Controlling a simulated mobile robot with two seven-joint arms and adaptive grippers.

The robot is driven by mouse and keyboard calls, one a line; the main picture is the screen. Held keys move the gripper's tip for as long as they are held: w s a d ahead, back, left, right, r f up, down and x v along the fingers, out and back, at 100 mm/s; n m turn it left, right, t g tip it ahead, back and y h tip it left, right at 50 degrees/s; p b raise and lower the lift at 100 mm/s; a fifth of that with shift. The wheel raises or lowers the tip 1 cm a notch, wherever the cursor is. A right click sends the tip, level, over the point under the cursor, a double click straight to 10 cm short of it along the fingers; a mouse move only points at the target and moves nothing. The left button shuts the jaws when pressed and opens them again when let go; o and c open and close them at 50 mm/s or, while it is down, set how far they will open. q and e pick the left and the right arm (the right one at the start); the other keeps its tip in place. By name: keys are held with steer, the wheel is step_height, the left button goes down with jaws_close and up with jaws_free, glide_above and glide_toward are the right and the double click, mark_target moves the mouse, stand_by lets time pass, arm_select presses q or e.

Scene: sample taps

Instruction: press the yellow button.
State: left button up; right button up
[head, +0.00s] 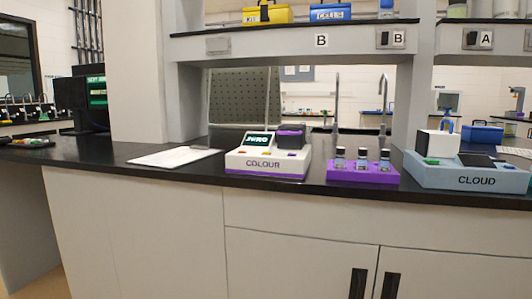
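A white and purple instrument marked COLOUR (263,166) stands on the black bench top near the middle of the head view. Its small screen (257,139) is lit. A row of small buttons runs along its front top. A small yellow-orange button (266,153) sits near the middle of this row, below the screen. Neither of my grippers is in view.
A purple rack (362,174) with several vials stands right of the instrument. A blue instrument marked CLOUD (473,178) is further right. A white clipboard or sheet (174,156) lies to the left. A shelf (290,43) hangs above. The bench left of the sheet is mostly clear.

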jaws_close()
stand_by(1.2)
